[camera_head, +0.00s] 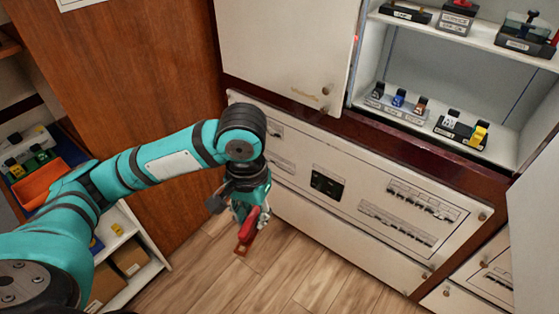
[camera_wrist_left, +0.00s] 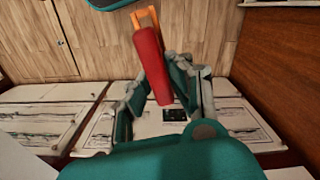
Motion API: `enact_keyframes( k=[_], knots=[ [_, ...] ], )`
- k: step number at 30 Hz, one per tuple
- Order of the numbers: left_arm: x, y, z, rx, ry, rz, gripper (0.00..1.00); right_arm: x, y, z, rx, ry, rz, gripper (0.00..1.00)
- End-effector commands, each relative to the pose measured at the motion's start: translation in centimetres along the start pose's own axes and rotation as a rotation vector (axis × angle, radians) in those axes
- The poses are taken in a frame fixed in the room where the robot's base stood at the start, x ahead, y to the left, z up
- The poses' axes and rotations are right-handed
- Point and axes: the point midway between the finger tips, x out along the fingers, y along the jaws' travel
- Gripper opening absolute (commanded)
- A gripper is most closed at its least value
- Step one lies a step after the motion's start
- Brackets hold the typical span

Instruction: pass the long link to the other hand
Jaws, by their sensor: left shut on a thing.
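The long link (camera_wrist_left: 149,62) is a red bar with a copper-coloured forked end. My left gripper (camera_wrist_left: 154,82) is shut on it around its red part, and the forked end sticks out beyond the fingers. In the head view the left gripper (camera_head: 249,212) points down over the floor, in front of the cabinet. The link (camera_head: 247,232) hangs tilted below it, clear of the floor, partly hidden by the fingers. My right gripper is in neither view.
The white breaker panel (camera_head: 300,205) stands close behind the gripper. The open cabinet's shelf (camera_head: 385,115) carries several small coloured devices. At the left stands a shelf unit with an orange bin (camera_head: 45,182). The wooden floor (camera_head: 290,270) below is clear.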

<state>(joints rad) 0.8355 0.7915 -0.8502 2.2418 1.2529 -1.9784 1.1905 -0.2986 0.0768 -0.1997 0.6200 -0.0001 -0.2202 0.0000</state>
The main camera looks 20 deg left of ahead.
Motion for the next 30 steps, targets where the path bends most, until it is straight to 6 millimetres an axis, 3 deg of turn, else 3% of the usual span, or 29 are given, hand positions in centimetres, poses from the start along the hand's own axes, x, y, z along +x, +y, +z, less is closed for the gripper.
enact_keyframes(
  k=[5,19,25,30],
  knots=[
    [-1.7,2.2,-0.8,0.107,0.007,0.005,0.0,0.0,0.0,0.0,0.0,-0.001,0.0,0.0],
    [-8.6,11.2,-3.5,0.589,0.001,0.004,0.0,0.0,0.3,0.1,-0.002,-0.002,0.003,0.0],
    [-9.7,12.7,-4.1,0.68,-0.003,0.006,0.0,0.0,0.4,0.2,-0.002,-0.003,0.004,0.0],
    [-8.6,13.9,-5.1,0.783,-0.005,0.007,0.0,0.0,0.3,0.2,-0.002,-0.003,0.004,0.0]
  ],
)
